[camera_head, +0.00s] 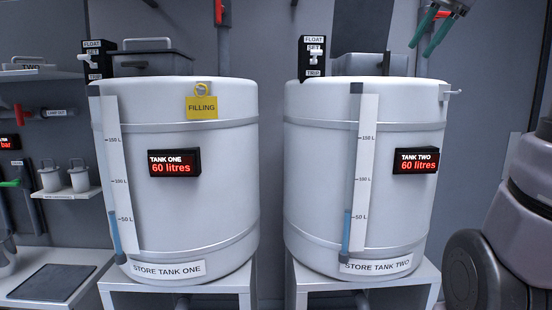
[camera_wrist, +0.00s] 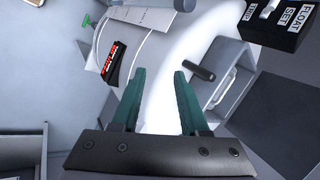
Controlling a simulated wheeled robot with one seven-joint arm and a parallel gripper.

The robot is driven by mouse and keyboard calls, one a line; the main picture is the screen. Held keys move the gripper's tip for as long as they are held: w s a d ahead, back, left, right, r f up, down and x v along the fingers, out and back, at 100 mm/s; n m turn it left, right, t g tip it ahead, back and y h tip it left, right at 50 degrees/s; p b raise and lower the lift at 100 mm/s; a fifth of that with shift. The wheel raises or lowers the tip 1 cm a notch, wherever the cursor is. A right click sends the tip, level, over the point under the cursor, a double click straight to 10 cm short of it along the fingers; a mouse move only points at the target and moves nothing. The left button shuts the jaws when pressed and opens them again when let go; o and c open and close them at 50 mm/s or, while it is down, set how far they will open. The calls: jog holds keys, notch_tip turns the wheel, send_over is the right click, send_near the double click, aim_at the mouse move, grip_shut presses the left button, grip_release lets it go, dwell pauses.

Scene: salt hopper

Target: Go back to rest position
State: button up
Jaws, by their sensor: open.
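My gripper (camera_head: 423,42) is at the top right of the head view, above and to the right of store tank two (camera_head: 320,180). Its two green fingers are apart, with nothing held between them. In the wrist view my gripper (camera_wrist: 159,72) points over the white tank's upper part. A dark peg (camera_wrist: 199,70) shows close to the right fingertip; I cannot tell whether they touch. Store tank one (camera_head: 222,210) stands at the left with a yellow FILLING tag (camera_head: 201,107) hung at its rim. Both displays read 60 litres.
Black float boxes (camera_head: 95,62) (camera_head: 312,58) stand behind the tanks' rims, beside grey lidded boxes (camera_head: 150,62) (camera_head: 365,64). A hook (camera_head: 452,92) juts from tank two's right side. A shelf (camera_head: 70,191) with two small pots is at left. My arm fills the right side.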

jog(key=s+a+f+n+h, duration=0.1)
jog(key=s+a+f+n, duration=0.3)
jog(key=s+f, duration=0.3)
jog(key=s+a+f+n+t, duration=0.1)
jog(key=s+a+f+n, duration=0.2)
jog(key=f, duration=1.1)
jog(key=s+a, duration=0.3)
jog(key=s, duration=0.1)
jog(key=shift+a+n+h, duration=0.4)
jog(key=shift+s, duration=0.1)
